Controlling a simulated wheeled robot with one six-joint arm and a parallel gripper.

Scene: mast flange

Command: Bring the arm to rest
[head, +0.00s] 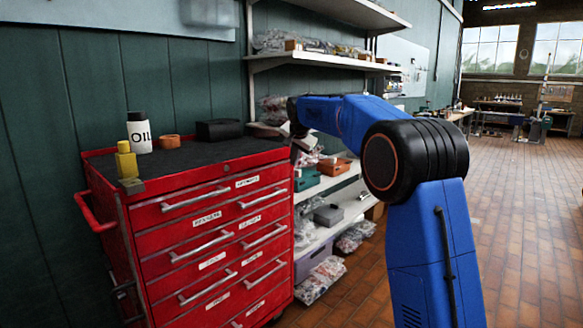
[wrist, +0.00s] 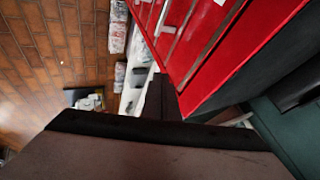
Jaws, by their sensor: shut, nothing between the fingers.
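My blue arm stands at the right of the head view, bent at its black elbow, and reaches left toward the red tool cabinet. My gripper (head: 304,152) hangs at the arm's far end, beside the cabinet's right rear corner and in front of the shelves. It is small and partly dark there. In the wrist view my gripper (wrist: 161,97) shows as dark fingers, shut and empty, close to the edge of the red cabinet (wrist: 205,55). I cannot tell whether it touches the cabinet.
The red cabinet (head: 215,190) carries a white oil bottle (head: 139,133), a yellow bottle (head: 126,160), an orange ring-like part (head: 169,141) and a black case (head: 219,130). Shelves (head: 318,62) with bins and bags stand behind the arm. Brick floor (head: 530,220) is clear at right.

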